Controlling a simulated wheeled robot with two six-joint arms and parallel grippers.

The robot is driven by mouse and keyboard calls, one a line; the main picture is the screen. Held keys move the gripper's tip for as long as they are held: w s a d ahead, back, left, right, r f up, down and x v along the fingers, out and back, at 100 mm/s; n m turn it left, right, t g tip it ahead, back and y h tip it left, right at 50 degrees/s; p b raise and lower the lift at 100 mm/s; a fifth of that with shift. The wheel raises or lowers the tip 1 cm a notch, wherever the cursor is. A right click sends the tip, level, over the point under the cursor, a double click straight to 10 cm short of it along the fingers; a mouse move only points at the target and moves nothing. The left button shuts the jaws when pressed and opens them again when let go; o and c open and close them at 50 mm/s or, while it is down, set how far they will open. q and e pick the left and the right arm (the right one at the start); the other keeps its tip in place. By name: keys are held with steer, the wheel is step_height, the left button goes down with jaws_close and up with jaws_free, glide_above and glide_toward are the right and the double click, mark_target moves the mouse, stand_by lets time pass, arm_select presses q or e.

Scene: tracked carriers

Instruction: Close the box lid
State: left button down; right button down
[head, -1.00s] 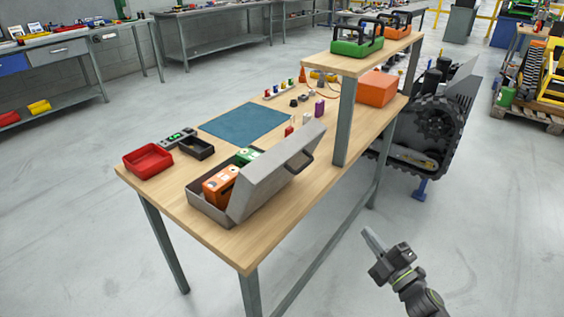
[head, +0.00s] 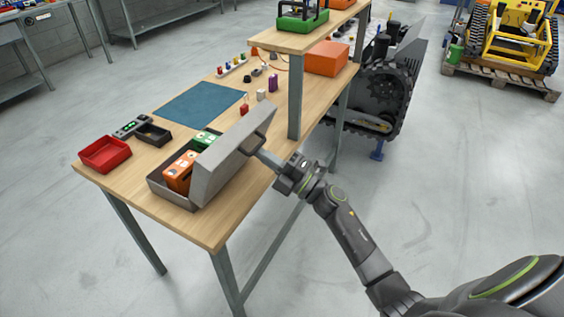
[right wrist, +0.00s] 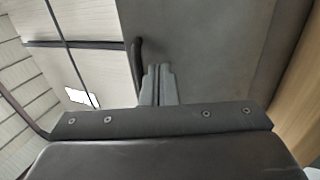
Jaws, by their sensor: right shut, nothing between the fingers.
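The grey box (head: 169,196) stands on the wooden table with its lid (head: 226,165) tilted up, partly open. An orange block (head: 180,172) and a green block (head: 204,140) lie inside it. A dark handle (head: 251,144) sits on the lid's outer side. My right gripper (head: 262,155) is shut and empty, with its tips at the lid's outer face by the handle; I cannot tell if they touch. In the right wrist view the shut fingers (right wrist: 158,84) point at the grey lid (right wrist: 205,60), beside the dark handle (right wrist: 137,62). My left gripper is out of view.
The wooden table (head: 225,215) also holds a red tray (head: 104,154), a black tray (head: 153,134), a blue mat (head: 199,103) and small coloured items. A shelf post (head: 295,98) stands behind my right gripper. An orange box (head: 327,58) is at the back.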

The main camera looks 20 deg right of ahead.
steer(key=shift+x, duration=0.95)
